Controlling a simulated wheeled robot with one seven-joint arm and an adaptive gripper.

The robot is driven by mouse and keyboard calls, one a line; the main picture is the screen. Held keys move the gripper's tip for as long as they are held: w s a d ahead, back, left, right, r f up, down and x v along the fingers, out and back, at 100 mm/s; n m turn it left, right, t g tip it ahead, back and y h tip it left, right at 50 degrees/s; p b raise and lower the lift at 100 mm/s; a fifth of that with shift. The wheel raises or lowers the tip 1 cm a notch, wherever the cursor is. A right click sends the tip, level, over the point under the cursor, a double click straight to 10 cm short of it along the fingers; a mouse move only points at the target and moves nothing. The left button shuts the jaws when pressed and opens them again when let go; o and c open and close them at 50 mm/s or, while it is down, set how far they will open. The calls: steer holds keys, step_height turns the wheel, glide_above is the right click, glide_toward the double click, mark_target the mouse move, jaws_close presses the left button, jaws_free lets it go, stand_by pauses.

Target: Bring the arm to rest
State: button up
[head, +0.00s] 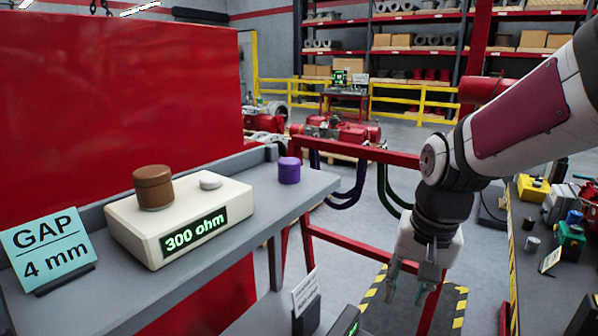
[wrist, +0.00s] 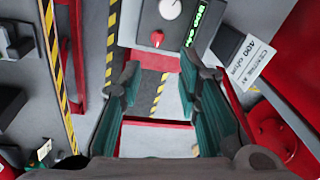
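My gripper (head: 408,285) hangs at the end of my arm on the right side of the head view, fingers pointing down. It is over open floor, to the right of the grey shelf and apart from it. In the wrist view my gripper (wrist: 157,95) shows two teal-padded fingers spread wide apart. Nothing is between them but the background further off. My arm reaches in from the upper right of the head view.
The grey shelf (head: 90,312) holds a cream box (head: 150,238) reading "300 ohm", a brown cylinder (head: 153,188), a purple cylinder (head: 289,171) and a "GAP 4 mm" card (head: 48,249). A red frame (head: 350,150) stands behind my gripper. A cluttered bench (head: 545,275) is at right.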

steer(key=s+r+n+t, duration=0.1)
steer(key=s+r+n, duration=0.1)
steer(key=s+r, duration=0.2)
steer(key=s+r+n+t, duration=0.2)
steer(key=s+r, duration=0.2)
steer(key=s, duration=0.6)
steer(key=shift+s+d+h, duration=0.3)
steer(key=shift+d, duration=0.05)
